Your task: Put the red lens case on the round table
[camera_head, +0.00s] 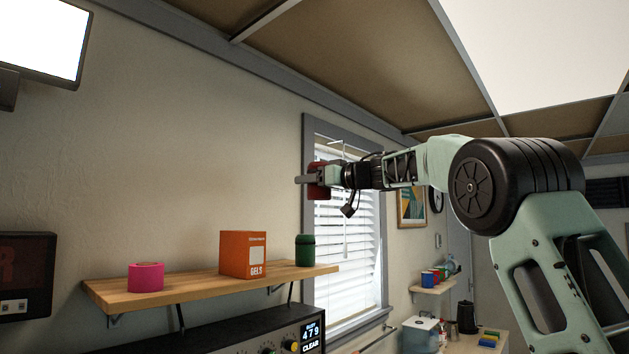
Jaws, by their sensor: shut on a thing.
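My gripper (309,180) is at the end of my outstretched arm, raised in front of the window and above the right end of the wooden shelf. It is shut on a red thing, which looks like the red lens case (319,191); the gripper's finger partly hides it. The red case is held in the air, apart from the shelf. The round table is not in this view.
The wooden wall shelf (200,286) holds a pink roll (146,277), an orange box (243,254) and a green canister (305,250). A dark device with a display (240,334) is below it. A counter with a kettle (467,317) stands at the right back.

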